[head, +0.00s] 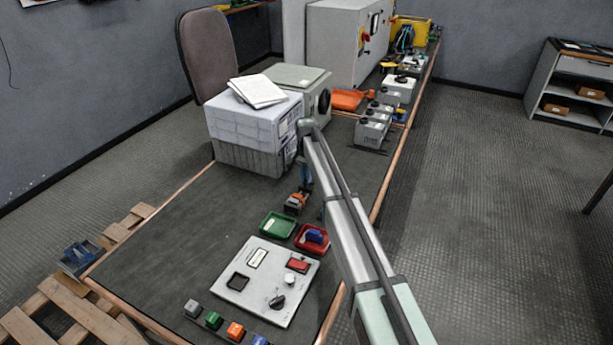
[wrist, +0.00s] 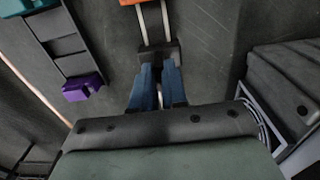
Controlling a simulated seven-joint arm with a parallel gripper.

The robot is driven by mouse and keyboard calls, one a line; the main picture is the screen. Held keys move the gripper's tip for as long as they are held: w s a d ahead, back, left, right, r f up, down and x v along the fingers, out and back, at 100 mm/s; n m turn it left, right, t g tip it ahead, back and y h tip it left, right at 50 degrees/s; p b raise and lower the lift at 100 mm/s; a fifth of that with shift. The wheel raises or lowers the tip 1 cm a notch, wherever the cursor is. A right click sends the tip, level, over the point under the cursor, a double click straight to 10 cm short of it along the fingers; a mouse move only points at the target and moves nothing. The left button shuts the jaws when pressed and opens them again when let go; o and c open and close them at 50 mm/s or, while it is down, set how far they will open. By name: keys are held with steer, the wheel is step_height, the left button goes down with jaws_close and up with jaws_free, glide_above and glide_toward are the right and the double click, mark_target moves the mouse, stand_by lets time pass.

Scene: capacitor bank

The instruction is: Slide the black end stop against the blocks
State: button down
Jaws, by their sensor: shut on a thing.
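My gripper (wrist: 158,68) has blue fingers, shut on the black end stop (wrist: 160,53) in the wrist view. The end stop sits across two thin pale rails (wrist: 153,24). An orange block (wrist: 134,2) is cut off at the top edge, with a stretch of bare rail between it and the end stop. The end stop cannot be made out clearly there, and other blocks are not distinct.
A ribbed grey crate (wrist: 288,80) stands close on the right in the wrist view. A purple block (wrist: 82,88) and a teal block (wrist: 24,6) sit on a grey rack (wrist: 66,45) at left. Green (head: 277,225) and red (head: 311,238) trays lie nearby.

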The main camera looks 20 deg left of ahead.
steer(key=shift+s, duration=2.9)
steer(key=c, duration=1.4)
jaws_free()
steer(key=shift+o, duration=0.2)
steer(key=shift+r, duration=0.1)
step_height(320, 180, up, 7)
steer(key=shift+w+d, duration=0.1)
